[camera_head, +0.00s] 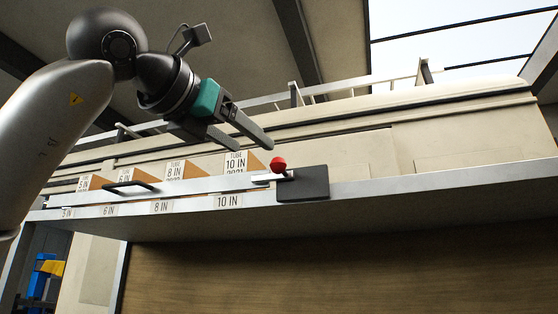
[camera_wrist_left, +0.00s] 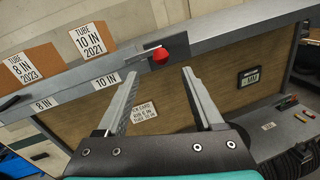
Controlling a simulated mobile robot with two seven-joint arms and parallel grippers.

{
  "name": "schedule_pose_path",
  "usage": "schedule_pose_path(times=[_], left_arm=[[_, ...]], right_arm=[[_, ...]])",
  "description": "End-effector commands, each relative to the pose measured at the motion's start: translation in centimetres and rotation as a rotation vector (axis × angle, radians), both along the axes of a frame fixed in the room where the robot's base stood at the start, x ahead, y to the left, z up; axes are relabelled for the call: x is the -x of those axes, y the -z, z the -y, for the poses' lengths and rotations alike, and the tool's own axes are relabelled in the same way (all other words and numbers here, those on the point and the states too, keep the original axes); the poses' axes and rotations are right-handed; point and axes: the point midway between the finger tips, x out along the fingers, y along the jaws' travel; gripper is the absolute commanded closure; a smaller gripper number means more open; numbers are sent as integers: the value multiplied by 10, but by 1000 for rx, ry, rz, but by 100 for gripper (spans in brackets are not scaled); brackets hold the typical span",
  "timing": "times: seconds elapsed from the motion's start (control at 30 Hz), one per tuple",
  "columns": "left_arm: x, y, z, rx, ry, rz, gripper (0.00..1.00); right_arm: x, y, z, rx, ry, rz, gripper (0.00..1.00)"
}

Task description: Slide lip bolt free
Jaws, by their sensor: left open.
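The lip bolt shows as a red ball knob (camera_head: 278,164) on a short metal bar (camera_head: 268,177), beside a dark plate (camera_head: 302,184) at the right end of the shelf lip (camera_head: 200,185). In the left wrist view the red knob (camera_wrist_left: 161,55) is beyond the fingertips, near the top middle. My left gripper (camera_head: 255,138) is open and empty, above and a little left of the knob and apart from it. In the left wrist view its two fingers (camera_wrist_left: 160,73) are spread wide. My right gripper is not in view.
Tube boxes (camera_head: 238,162) stand behind the lip, with size labels along the shelf edge (camera_head: 228,201). A black handle (camera_head: 131,187) is on the lip at left. Below hangs a brown panel; a lower bench (camera_wrist_left: 285,130) holds small items. The shelf right of the plate is clear.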

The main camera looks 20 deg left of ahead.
Motion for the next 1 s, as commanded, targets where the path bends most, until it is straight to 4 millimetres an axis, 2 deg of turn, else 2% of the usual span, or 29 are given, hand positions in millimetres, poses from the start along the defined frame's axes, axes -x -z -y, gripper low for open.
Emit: schedule_pose_path(times=[0.03, 0.3, 0.5, 0.67, 0.93, 1.0], left_arm=[[-13, -1, 3, -1, 0, -5, 31], [-68, -2, 16, 0, 1, -4, 31], [-94, -1, 23, 1, 3, -2, 31], [-103, -1, 24, 1, 1, 1, 31], [-104, 0, 25, 0, 2, 1, 31], [-104, 0, 25, 1, 2, -1, 39]], right_arm=[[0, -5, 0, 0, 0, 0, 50], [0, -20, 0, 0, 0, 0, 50], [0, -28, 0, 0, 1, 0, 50], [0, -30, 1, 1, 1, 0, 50], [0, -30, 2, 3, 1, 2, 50], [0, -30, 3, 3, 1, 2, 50]])
